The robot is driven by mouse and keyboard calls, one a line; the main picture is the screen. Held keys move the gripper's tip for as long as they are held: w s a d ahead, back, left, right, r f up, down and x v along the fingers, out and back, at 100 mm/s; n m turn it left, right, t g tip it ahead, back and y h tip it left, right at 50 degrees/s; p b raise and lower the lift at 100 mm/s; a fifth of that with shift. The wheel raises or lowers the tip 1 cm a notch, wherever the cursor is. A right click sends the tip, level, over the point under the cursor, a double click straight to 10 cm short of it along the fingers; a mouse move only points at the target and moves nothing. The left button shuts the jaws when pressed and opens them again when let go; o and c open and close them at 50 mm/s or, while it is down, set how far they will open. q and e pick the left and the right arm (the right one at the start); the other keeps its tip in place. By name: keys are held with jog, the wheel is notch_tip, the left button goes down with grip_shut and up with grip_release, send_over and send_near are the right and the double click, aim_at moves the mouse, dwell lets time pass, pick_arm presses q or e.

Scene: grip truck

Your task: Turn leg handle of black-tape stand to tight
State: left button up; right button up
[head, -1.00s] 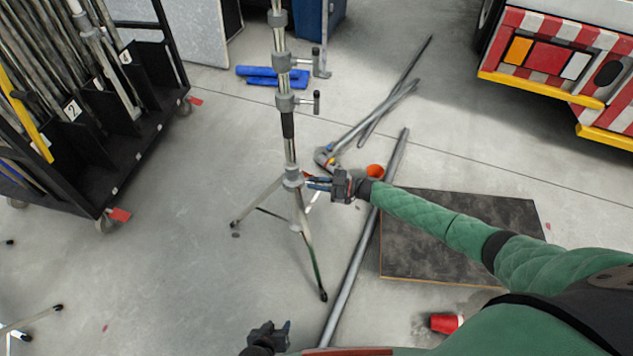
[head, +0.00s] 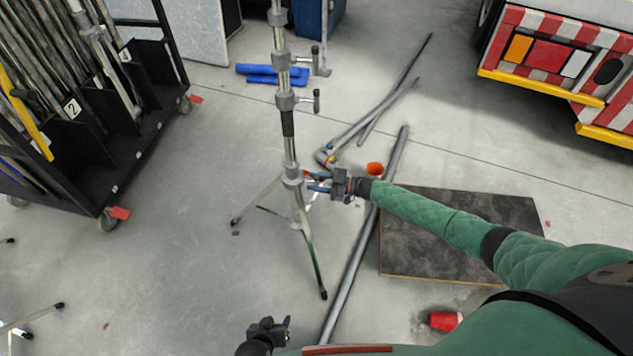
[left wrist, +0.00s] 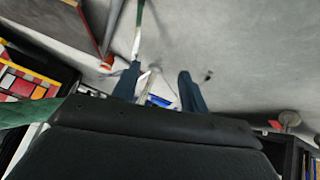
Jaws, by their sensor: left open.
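The silver stand with a black tape band (head: 288,124) stands upright on its spread legs in the middle of the head view. My right gripper (head: 316,182) is at the right side of its lower leg collar (head: 292,178). Its fingers reach the collar where the leg handle sits. The handle is mostly hidden by the fingers, and I cannot tell whether they are closed on it. My left gripper (head: 280,325) is low in the head view, apart from the stand. In the left wrist view its two fingers (left wrist: 158,75) are spread, with the stand's leg (left wrist: 137,35) beyond them.
A black rack (head: 150,150) of poles is at the left. Loose grey pipes (head: 365,235) lie right of the stand, near a dark board (head: 450,232). Blue pads (head: 270,74) lie behind. A red cup (head: 445,321) is at lower right.

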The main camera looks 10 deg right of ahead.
pick_arm(q)
jog(key=shift+f+b, duration=0.35)
jog(key=shift+f, duration=0.6)
pick_arm(e)
jog(key=v, duration=0.8)
pick_arm(q)
jog(key=shift+f, duration=0.1)
